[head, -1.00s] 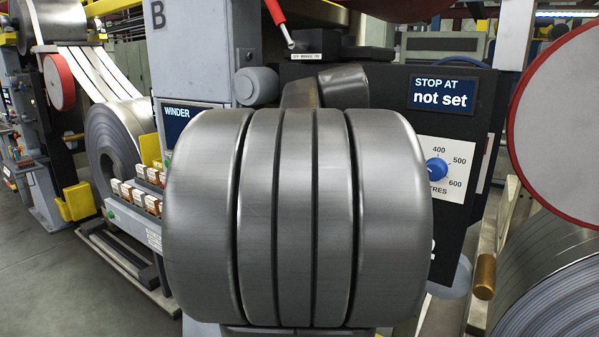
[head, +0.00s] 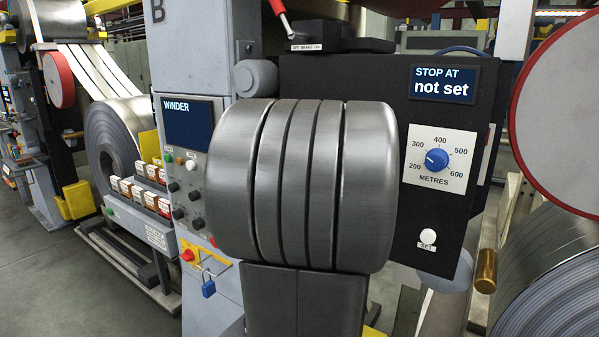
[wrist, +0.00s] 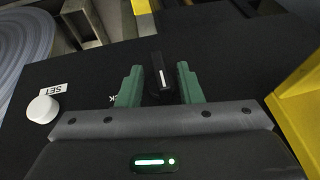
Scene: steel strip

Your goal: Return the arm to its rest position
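My gripper (wrist: 159,84) shows in the wrist view with its two green fingers apart. A black selector knob (wrist: 161,85) with a white line stands on the black panel (wrist: 85,78), between or just beyond the fingertips. I see gaps on both sides of it, so the fingers do not grip it. In the head view my grey ribbed arm link fills the middle and hides my gripper and the knob.
In the head view, the stop panel reads "not set" (head: 443,86), with a blue metres dial (head: 436,159) and white SET button (head: 428,236). The winder console (head: 189,124) stands left, with a blue padlock (head: 208,288). A red-rimmed disc (head: 565,115) is at right.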

